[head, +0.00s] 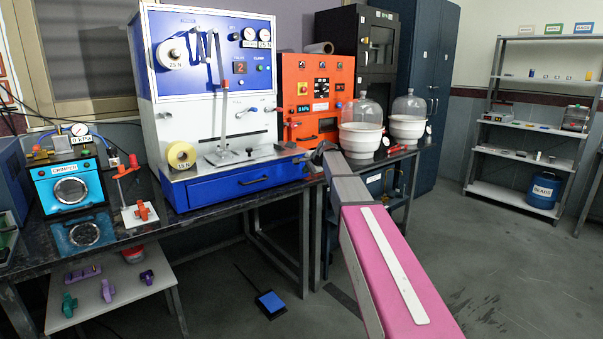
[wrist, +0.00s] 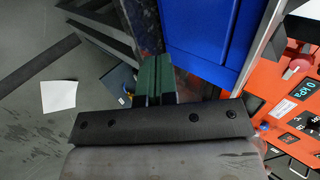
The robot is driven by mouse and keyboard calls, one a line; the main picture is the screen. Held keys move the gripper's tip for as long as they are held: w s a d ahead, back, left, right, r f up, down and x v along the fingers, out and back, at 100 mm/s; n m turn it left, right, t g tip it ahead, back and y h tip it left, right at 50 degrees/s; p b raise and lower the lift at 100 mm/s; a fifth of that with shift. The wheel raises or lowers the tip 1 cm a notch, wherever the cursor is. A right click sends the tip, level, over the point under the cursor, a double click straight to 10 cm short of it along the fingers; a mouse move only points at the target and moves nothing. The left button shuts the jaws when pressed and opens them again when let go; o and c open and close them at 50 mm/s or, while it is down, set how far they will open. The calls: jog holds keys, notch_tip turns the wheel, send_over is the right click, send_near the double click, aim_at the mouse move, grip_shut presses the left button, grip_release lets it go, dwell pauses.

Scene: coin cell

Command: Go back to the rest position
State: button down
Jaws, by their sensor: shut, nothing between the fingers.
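My arm, with a pink upper part, reaches from the lower right of the head view toward the bench. Its end, my gripper (head: 322,153), is small and dark there, in front of the orange machine's lower part and beside the right end of the blue drawer unit. In the wrist view the green fingers of my gripper (wrist: 153,78) are together, with nothing seen between them. The black crossbar of the wrist hides part of the view.
The blue-and-white machine (head: 210,125), orange machine (head: 300,80) and teal crimper (head: 72,187) stand on the dark bench. Two glass bell jars (head: 362,112) (head: 409,104) stand right of the gripper. A blue pedal (head: 270,303) lies on the floor. Floor at right is clear.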

jog(key=v, duration=0.7)
jog(key=s+d+f+n+g+h, duration=0.15)
jog(key=s+f+n+g, duration=0.3)
jog(key=s+f, duration=1.4)
jog(key=s+d+f+n+g+h, duration=0.1)
jog(key=s+f+n+h, duration=0.1)
jog(key=s+f, duration=0.6)
jog(key=s+d+f+n+g+h, duration=0.1)
jog(key=s+f+n, duration=0.3)
jog(key=s+f, duration=0.4)
jog(key=s+d+g, duration=0.1)
jog(key=s, duration=0.5)
jog(key=shift+n+h, duration=0.35)
jog(key=shift+d+f, duration=0.1)
jog(key=shift+f, duration=0.05)
